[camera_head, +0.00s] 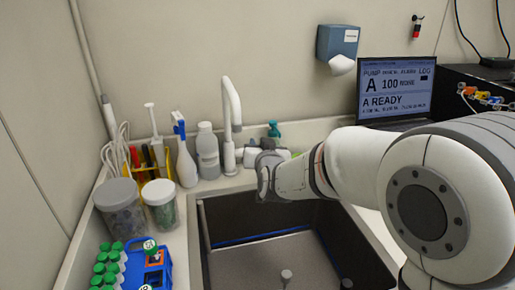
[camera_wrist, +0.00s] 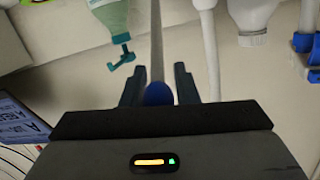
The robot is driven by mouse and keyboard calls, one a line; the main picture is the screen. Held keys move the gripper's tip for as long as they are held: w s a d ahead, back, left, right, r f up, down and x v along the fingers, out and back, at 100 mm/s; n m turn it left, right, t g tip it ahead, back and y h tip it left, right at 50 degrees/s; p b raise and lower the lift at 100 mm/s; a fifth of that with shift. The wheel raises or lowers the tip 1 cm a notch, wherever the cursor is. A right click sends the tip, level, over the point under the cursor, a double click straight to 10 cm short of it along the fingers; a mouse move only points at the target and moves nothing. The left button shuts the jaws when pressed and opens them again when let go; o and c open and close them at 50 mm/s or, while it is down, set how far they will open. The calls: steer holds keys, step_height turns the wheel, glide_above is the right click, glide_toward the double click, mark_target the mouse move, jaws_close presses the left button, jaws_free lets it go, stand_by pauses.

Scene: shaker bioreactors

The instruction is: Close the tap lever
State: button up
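The white gooseneck tap (camera_head: 232,105) stands at the back edge of the sink in the head view. My gripper (camera_head: 265,172) is just right of the tap, over the sink's back edge, and hides part of what is there. In the wrist view my gripper (camera_wrist: 158,88) has its two dark fingers apart. A slim grey bar (camera_wrist: 157,35) with a rounded blue end (camera_wrist: 158,94), seemingly the tap lever, lies between the fingers in the picture. I cannot tell whether a finger touches it. The white tap spout (camera_wrist: 208,55) shows just right of it.
The sink (camera_head: 275,255) opens below my arm. A white squeeze bottle (camera_head: 207,150), a white wash bottle (camera_head: 185,160) and tubs (camera_head: 160,205) stand left of the tap. A teal bottle (camera_wrist: 110,15) is close to my gripper. A laptop (camera_head: 395,88) stands at the right.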

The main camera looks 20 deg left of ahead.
steer(key=shift+o, duration=0.4)
steer(key=shift+f, duration=0.15)
steer(key=shift+s, duration=0.1)
steer(key=b+v, duration=0.1)
steer(key=v, duration=0.6)
steer(key=shift+s, duration=0.35)
steer(key=shift+d, duration=0.15)
